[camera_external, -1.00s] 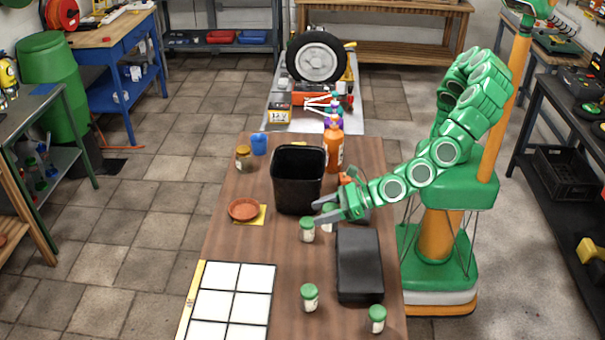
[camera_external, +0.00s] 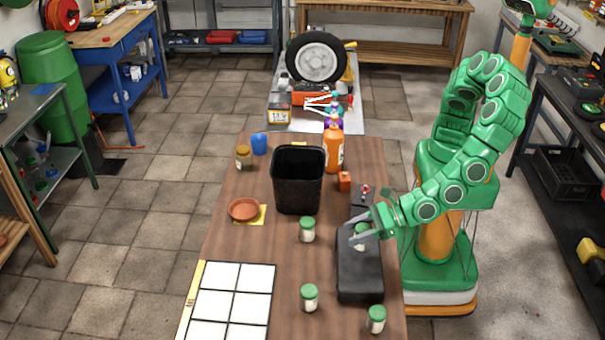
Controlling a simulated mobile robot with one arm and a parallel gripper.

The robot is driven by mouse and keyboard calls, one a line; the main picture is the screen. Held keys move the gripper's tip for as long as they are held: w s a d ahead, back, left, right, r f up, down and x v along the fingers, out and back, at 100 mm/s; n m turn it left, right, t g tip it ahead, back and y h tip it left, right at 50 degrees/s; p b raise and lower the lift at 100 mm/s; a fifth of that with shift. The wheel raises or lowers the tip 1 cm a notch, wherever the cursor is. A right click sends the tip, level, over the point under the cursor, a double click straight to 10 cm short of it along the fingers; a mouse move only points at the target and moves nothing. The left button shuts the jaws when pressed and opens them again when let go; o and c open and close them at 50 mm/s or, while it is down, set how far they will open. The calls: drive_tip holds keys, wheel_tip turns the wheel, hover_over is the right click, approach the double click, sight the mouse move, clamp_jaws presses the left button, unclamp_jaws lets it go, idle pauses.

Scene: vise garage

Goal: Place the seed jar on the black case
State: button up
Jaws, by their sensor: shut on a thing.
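The black case (camera_external: 359,279) lies on the wooden table near its right edge. My gripper (camera_external: 358,236) is over the far end of the case, with its fingers around a small jar with a green lid (camera_external: 361,230), which I take to be the seed jar. The jar looks upright and is partly hidden by the fingers. I cannot tell whether its base touches the case. Similar green-lidded jars stand left of the case (camera_external: 307,230), at its lower left (camera_external: 309,297) and at the table's front (camera_external: 376,319).
A black bin (camera_external: 298,185), an orange bottle (camera_external: 333,150) and an orange block (camera_external: 344,181) stand behind the case. A terracotta dish (camera_external: 243,209), a brown-lidded jar (camera_external: 243,157) and a blue cup (camera_external: 259,144) are at left. A white grid board (camera_external: 232,302) lies front left.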

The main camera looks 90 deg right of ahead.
sight(355, 247)
drive_tip(key=shift+f, duration=2.3)
drive_tip(key=shift+f, duration=0.1)
drive_tip(key=o, duration=1.1)
drive_tip(key=shift+s, duration=0.1)
drive_tip(key=shift+v, duration=1.95)
drive_tip(key=shift+o, duration=0.5)
